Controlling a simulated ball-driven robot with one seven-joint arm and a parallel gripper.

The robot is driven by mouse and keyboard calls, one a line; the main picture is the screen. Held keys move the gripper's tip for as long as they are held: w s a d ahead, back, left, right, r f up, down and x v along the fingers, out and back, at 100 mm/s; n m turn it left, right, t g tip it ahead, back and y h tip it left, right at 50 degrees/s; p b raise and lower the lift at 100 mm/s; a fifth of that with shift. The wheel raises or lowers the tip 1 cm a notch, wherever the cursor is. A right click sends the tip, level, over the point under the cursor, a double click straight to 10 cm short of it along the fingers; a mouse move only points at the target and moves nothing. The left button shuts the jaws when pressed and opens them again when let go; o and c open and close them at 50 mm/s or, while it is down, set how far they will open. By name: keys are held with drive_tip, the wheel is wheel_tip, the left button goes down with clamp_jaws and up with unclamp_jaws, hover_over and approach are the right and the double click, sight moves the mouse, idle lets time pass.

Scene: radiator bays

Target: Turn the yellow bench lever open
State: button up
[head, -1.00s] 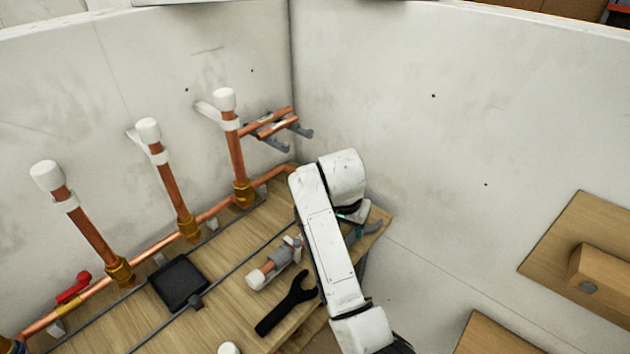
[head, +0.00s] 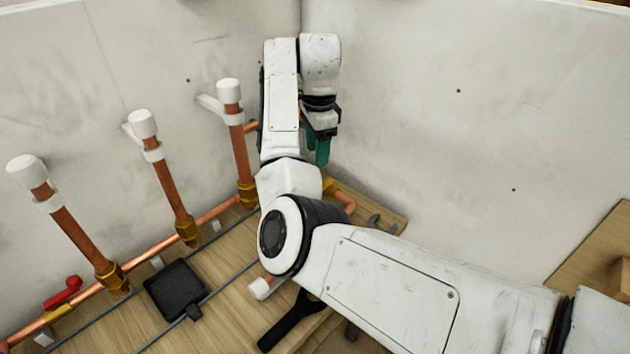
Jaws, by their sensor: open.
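A small yellow piece (head: 329,186) shows just right of my forearm, at the right end of the copper pipe. I cannot tell whether it is the bench lever, since my arm covers most of that spot. My gripper (head: 322,150), with teal fingers, hangs above and behind the bench's far right corner, near the wall corner. It points down, open, with nothing seen in it. It is apart from the yellow piece, which is lower in the picture.
A red lever (head: 63,293) sits on the copper pipe at the left. Three white-capped copper risers (head: 172,190) stand along the back. A black square pad (head: 175,289), a black wrench (head: 291,321) and a grey wrench (head: 378,224) lie on the wooden bench (head: 232,312).

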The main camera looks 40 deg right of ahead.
drive_tip(key=f, duration=1)
drive_tip(key=shift+w+d+f+p, duration=0.1)
drive_tip(key=shift+w+f+p, duration=0.1)
drive_tip(key=shift+f+p, duration=0.15)
drive_tip(key=shift+r, duration=0.1)
clamp_jaws()
